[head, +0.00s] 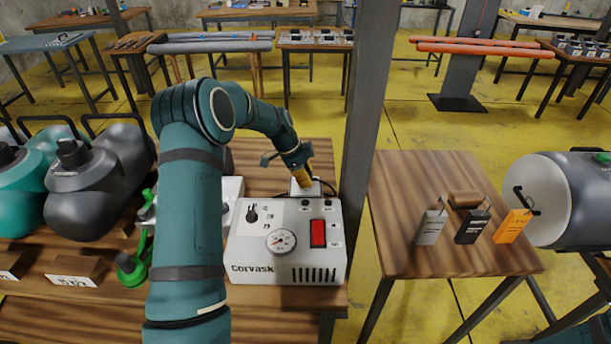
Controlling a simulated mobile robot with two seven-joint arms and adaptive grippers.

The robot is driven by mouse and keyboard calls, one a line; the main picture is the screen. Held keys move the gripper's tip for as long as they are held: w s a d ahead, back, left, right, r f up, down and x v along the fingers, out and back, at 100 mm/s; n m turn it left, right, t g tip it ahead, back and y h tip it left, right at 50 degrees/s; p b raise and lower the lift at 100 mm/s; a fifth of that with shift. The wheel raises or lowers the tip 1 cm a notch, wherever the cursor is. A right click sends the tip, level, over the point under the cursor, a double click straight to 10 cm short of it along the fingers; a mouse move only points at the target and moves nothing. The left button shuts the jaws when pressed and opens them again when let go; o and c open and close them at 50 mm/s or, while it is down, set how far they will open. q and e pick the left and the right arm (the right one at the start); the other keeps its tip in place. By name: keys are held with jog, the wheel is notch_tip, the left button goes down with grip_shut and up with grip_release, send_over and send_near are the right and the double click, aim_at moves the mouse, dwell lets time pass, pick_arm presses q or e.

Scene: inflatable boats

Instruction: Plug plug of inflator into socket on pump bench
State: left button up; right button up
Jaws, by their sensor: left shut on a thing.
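The inflator (250,272) is a white box marked Corvask, with a round gauge, a black knob and a red switch, standing on the wooden pump bench (318,298). My left gripper (304,182) is just behind the inflator's top edge, pointing down, with yellow at its fingertips. It is shut on the plug, which is mostly hidden by the fingers. A small white block (316,189) shows right at the fingertips, and a dark cable (328,186) curves beside it. I cannot tell whether that block is the socket or whether the plug sits in it. My right gripper is not in view.
A grey post (368,100) rises close to the right of my left gripper. Dark and teal canisters (90,190) and a green-ended pump part (130,268) stand left. A side table (400,190) at right holds grey, black and orange tags. Yellow floor lies behind.

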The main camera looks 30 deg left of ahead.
pick_arm(q)
jog(key=shift+f, duration=0.2)
jog(key=o, duration=1.1)
jog(key=shift+c, duration=0.2)
jog(key=shift+r, duration=0.1)
jog(key=v, duration=1.2)
jog(key=shift+s, duration=0.1)
